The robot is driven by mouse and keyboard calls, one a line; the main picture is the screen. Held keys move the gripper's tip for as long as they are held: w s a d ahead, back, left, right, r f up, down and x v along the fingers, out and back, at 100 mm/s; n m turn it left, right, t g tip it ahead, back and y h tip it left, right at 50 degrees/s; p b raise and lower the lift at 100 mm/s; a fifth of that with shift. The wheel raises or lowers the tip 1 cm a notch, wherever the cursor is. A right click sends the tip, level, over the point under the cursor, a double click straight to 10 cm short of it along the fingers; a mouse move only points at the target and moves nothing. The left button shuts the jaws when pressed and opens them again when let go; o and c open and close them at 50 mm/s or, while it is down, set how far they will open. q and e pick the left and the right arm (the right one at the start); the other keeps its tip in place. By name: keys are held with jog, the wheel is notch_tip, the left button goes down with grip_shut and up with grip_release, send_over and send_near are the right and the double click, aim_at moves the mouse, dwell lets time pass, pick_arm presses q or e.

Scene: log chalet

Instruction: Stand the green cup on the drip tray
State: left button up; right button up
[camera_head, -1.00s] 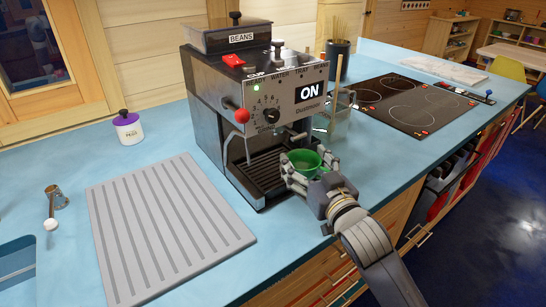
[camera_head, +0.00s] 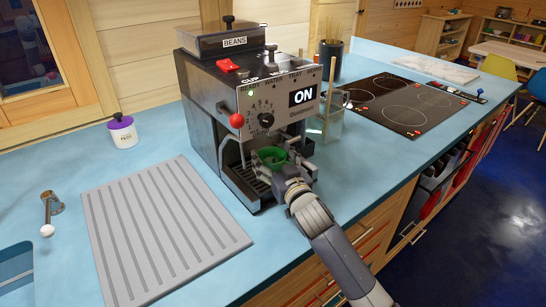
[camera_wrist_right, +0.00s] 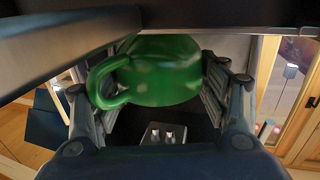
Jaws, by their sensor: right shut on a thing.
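The green cup (camera_head: 272,156) is upright in my right gripper (camera_head: 277,163), at the front of the coffee machine (camera_head: 250,110). In the right wrist view the cup (camera_wrist_right: 165,70) sits between the two fingers (camera_wrist_right: 160,95), with its handle toward the left. The gripper is shut on it. The slotted drip tray (camera_head: 247,183) is at the machine's base, partly hidden by the gripper and cup. The cup appears over the tray's right part; whether it touches the tray cannot be told. My left gripper is not in view.
A grey ribbed mat (camera_head: 165,230) lies left of the machine.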

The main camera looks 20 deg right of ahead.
jog(key=o, duration=1.2)
jog(key=shift+f, duration=0.1)
jog(key=shift+c, duration=0.2)
jog(key=s+d+b, duration=0.1)
jog(key=s, duration=1.1)
jog(key=shift+r, duration=0.25)
jog(key=shift+f, duration=0.1)
